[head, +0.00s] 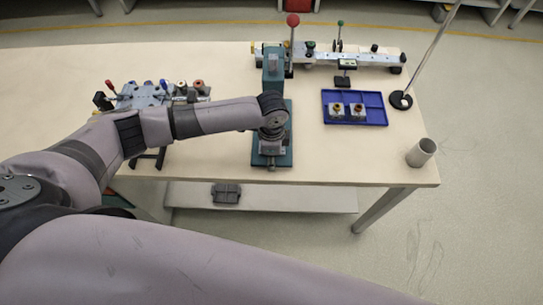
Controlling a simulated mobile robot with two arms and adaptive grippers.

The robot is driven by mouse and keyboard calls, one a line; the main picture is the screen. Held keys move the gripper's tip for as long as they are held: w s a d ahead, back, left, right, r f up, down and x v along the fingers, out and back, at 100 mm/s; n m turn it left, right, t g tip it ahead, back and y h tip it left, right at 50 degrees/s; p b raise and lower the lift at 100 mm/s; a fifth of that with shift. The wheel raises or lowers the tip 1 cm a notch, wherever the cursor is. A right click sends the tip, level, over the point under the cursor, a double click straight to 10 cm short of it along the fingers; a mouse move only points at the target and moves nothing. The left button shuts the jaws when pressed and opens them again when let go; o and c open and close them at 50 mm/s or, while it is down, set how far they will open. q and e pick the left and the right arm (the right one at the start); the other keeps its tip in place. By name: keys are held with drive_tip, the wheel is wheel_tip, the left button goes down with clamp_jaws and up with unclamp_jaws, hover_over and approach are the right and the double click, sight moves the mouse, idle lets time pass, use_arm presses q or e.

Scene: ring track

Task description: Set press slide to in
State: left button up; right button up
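A teal press (272,68) stands at the middle of the table, with a lever topped by a red ball (293,20). Its teal base (283,160) reaches toward the table's front edge. A grey metal part (269,146), possibly the press slide, shows on the base; I cannot tell whether it is in or out. My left arm comes in from the left and covers the middle of the press. My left gripper (272,130) is a dark shape at the arm's end, just above the grey part. Its fingers and any contact are unclear. My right gripper is out of view.
A blue tray (372,114) with two small blocks lies to the right. Behind it is a long rail fixture (370,57). A pole stand (401,99) and an upright cup (421,153) are at the right edge. A clamp fixture (145,95) stands left.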

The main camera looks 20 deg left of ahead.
use_arm(q)
drive_tip(key=shift+f, duration=0.5)
clamp_jaws()
idle(0.6)
